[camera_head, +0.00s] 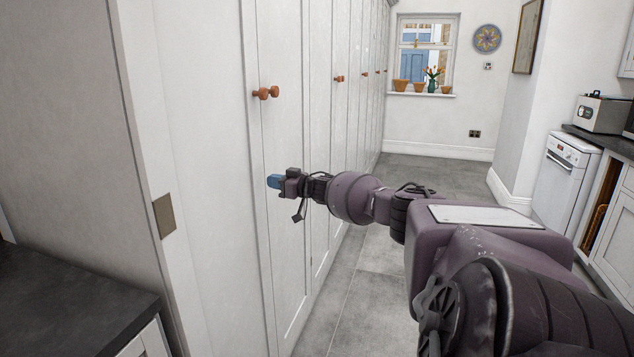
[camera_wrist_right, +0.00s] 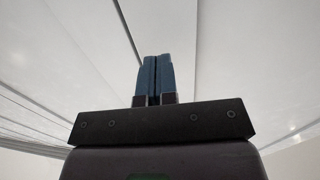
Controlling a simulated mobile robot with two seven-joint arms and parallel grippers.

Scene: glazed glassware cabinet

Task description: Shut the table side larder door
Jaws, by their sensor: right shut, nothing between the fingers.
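A row of tall white larder doors runs along the left side of the head view. The nearest door (camera_head: 281,140) has a pair of round wooden knobs (camera_head: 266,93) by its upper part and looks about flush with its neighbours; I cannot tell whether a small gap is left. My right gripper (camera_head: 274,181) is shut and empty, with its blue fingertips at the door face below the knobs; contact is not clear. In the right wrist view the shut blue fingers (camera_wrist_right: 158,75) point at white panels (camera_wrist_right: 165,25) with dark seams between them. My left gripper is out of view.
A dark worktop (camera_head: 70,290) stands at the near left, beside a white jamb with a metal plate (camera_head: 164,215). Grey tiled floor (camera_head: 420,172) is clear beyond my arm. A white appliance (camera_head: 565,175) and counter stand on the right.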

